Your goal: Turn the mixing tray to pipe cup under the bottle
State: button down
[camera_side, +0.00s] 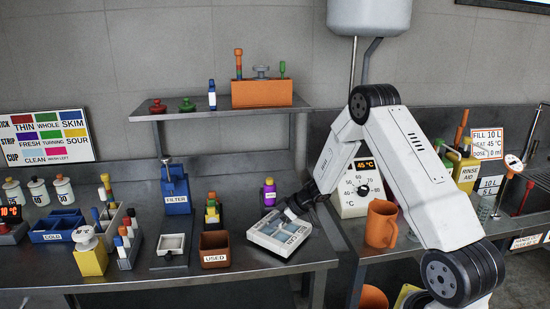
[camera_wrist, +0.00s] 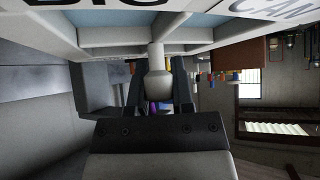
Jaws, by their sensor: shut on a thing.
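The mixing tray (camera_side: 278,237) is white with pale blue compartments and lettering on its front. In the side view it is at the right end of the left bench, and it looks tilted. My gripper (camera_side: 290,213) reaches it from the right, at its back right side. In the wrist view the tray (camera_wrist: 100,37) fills the top, and my gripper (camera_wrist: 158,95) is shut on its white stub handle. A small purple bottle (camera_side: 269,193) stands behind the tray. I cannot tell which compartment is the pipe cup, or whether the tray touches the bench.
A brown USED bin (camera_side: 214,250) stands close left of the tray. A blue FILTER holder (camera_side: 176,190) and a rack of coloured pieces (camera_side: 212,214) are farther back. On the right are a heater with a dial (camera_side: 357,190) and an orange mug (camera_side: 381,224). A shelf (camera_side: 220,107) hangs above.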

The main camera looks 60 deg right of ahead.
jog(key=shift+d+m+h, duration=0.1)
jog(key=shift+m+h, duration=0.5)
jog(key=shift+m, duration=0.2)
jog(key=shift+d+m+t+h, duration=0.1)
jog(key=shift+m+t+h, duration=0.3)
jog(key=shift+m+h, duration=0.75)
jog(key=shift+d+m+h, duration=0.15)
jog(key=shift+m+h, duration=0.8)
jog(key=shift+m, duration=0.5)
jog(key=shift+m+h, duration=0.3)
jog(key=shift+m, duration=0.1)
jog(key=c, duration=0.5)
grip_release()
jog(key=shift+r, duration=0.1)
jog(key=v, duration=0.7)
jog(key=shift+s+r, duration=0.2)
jog(key=shift+r, duration=0.1)
